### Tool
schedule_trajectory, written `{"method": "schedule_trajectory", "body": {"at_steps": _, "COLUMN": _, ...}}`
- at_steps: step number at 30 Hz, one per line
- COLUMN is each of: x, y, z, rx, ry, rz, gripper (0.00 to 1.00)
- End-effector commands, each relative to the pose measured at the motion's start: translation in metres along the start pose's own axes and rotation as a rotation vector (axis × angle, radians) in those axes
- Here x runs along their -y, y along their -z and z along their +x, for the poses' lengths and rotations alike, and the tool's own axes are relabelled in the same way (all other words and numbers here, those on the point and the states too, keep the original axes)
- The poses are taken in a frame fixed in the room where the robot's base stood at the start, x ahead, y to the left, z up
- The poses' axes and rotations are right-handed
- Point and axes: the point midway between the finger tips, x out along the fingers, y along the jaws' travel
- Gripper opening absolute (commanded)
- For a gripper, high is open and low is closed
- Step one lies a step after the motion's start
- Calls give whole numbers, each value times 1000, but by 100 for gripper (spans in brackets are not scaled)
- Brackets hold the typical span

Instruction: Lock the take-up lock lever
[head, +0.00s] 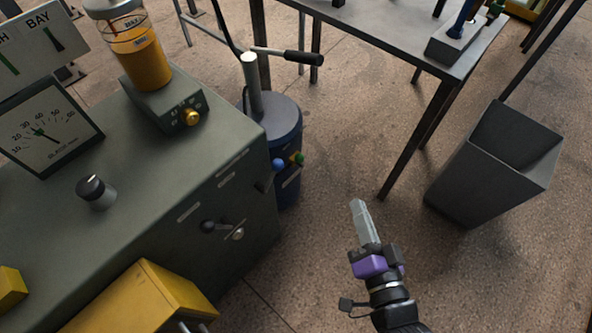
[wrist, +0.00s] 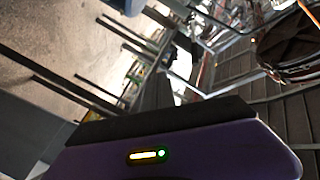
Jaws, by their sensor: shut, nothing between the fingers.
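A small dark lever (head: 222,225) with a round black hub sits on the front face of the grey-green cabinet (head: 150,140). A light round knob (head: 238,234) is at its right end. The labels near it are too small to read, so I cannot tell whether this is the take-up lock lever or how it is set. My gripper (head: 357,204) is shut and empty, in the open air to the right of the cabinet and apart from it. In the wrist view its purple body (wrist: 180,155) fills the bottom, and no lever is recognisable there.
A blue drum (head: 275,125) with a black-gripped handle (head: 303,57) stands behind the cabinet's right end. A yellow box (head: 150,295) juts out at the cabinet's front. A grey bin (head: 490,165) and a dark-legged table (head: 400,35) stand right. Floor around my gripper looks clear.

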Motion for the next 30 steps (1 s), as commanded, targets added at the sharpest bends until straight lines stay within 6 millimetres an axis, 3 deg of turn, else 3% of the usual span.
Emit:
{"method": "schedule_trajectory", "body": {"at_steps": 1, "x": 0, "y": -9, "z": 19, "rx": 15, "ry": 11, "rz": 80, "gripper": 0}}
{"method": "schedule_trajectory", "body": {"at_steps": 6, "x": 2, "y": -39, "z": 76, "rx": 100, "ry": 10, "rz": 430, "gripper": 0}}
{"method": "schedule_trajectory", "body": {"at_steps": 9, "x": 4, "y": -60, "z": 104, "rx": 163, "ry": -19, "rz": 666, "gripper": 0}}
{"method": "schedule_trajectory", "body": {"at_steps": 12, "x": 0, "y": -79, "z": 119, "rx": 217, "ry": -74, "rz": 882, "gripper": 0}}
{"method": "schedule_trajectory", "body": {"at_steps": 18, "x": -19, "y": -113, "z": 115, "rx": 279, "ry": -204, "rz": 1189, "gripper": 0}}
{"method": "schedule_trajectory", "body": {"at_steps": 30, "x": -19, "y": -116, "z": 113, "rx": 283, "ry": -239, "rz": 1313, "gripper": 0}}
